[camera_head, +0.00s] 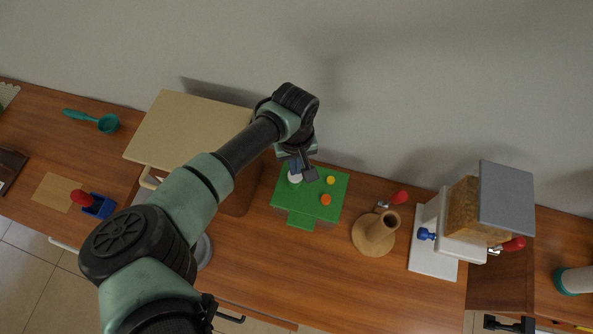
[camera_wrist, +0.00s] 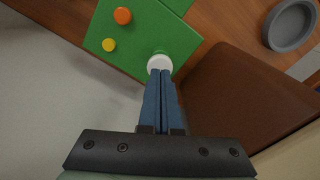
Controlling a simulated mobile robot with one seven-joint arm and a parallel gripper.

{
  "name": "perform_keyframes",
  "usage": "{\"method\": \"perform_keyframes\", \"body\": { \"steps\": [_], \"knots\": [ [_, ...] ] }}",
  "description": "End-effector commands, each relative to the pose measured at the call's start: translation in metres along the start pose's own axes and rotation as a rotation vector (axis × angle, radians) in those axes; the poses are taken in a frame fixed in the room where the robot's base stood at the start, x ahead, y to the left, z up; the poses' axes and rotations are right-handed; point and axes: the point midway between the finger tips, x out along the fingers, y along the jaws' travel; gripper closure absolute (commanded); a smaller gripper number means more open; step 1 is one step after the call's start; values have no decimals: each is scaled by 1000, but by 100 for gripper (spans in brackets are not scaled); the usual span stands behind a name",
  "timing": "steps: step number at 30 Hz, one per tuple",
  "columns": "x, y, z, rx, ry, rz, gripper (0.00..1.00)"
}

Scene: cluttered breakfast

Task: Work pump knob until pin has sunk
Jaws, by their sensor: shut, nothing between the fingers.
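A green box (camera_head: 330,192) stands on the wooden counter, with a white round knob (camera_head: 294,178), a yellow round piece (camera_head: 331,180) and an orange round piece (camera_head: 326,199) on its top. I cannot tell for sure which piece is the pin. My gripper (camera_head: 298,168) is over the box's left side, at the white knob. In the wrist view my gripper (camera_wrist: 161,76) has its blue fingers shut together and empty, their tips at the edge of the white knob (camera_wrist: 159,61). I cannot tell whether they touch it. The yellow (camera_wrist: 109,45) and orange (camera_wrist: 122,15) pieces stand clear.
A beige-topped brown box (camera_head: 190,130) stands close left of the green box. A wooden funnel-shaped vessel (camera_head: 375,233) and a white machine (camera_head: 433,262) stand to the right. A grey round dish (camera_wrist: 290,26) shows in the wrist view. The wall is behind.

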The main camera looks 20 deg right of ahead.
Motion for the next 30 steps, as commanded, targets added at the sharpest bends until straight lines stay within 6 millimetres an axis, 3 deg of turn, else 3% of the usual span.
{"method": "perform_keyframes", "body": {
  "steps": [17,30],
  "knots": [
    [-1,0,0,0,0,0,100],
    [14,0,0,0,-1,0,100]
  ]
}}
